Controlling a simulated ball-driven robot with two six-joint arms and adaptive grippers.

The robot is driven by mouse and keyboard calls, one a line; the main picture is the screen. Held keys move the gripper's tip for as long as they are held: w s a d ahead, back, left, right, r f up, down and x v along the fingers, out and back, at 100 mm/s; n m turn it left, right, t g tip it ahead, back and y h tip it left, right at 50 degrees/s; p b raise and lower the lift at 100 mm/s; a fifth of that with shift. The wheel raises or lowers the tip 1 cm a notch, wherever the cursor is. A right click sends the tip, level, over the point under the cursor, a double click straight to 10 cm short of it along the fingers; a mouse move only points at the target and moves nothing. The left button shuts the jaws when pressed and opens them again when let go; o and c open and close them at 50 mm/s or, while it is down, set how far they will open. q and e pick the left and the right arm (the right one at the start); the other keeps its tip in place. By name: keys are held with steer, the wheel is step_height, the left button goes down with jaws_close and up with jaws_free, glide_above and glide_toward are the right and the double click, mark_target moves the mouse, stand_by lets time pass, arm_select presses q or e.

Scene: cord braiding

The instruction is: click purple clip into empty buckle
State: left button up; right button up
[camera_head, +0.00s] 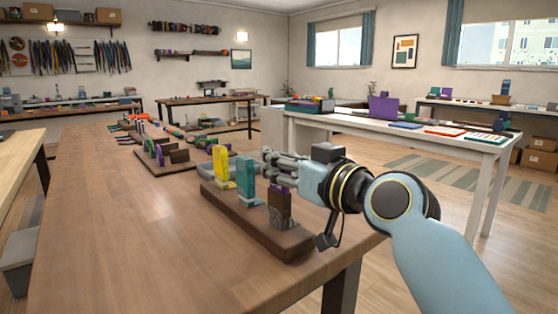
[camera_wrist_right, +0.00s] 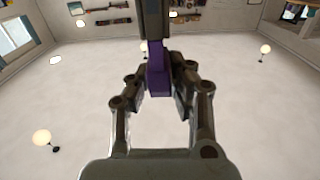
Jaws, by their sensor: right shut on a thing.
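A dark wooden rack (camera_head: 248,222) stands near the right edge of the long table. It bears a yellow clip (camera_head: 221,167), a teal clip (camera_head: 246,181) and, at its right end, a dark brownish piece (camera_head: 285,222) that looks like a buckle. The purple clip (camera_head: 277,196) is just above or at that piece; whether it is seated is hidden. My right gripper (camera_head: 273,170) is shut on it from the right. In the right wrist view, purple (camera_wrist_right: 157,80) shows between the fingers (camera_wrist_right: 163,92), with a dark strip beyond it. My left gripper is not in view.
Another wooden rack (camera_head: 178,166) with coloured clips stands farther back on the table (camera_head: 120,230). A grey tray (camera_head: 236,164) sits behind the near rack. A white table (camera_head: 400,138) with a purple box stands behind. The table's front left is clear.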

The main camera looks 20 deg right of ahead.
steer(key=shift+f, duration=0.15)
stand_by(0.4)
steer(key=o, duration=0.8)
steer(key=shift+o, duration=0.6)
steer(key=shift+o, duration=1.2)
steer(key=v, duration=0.6)
steer(key=shift+p, duration=0.4)
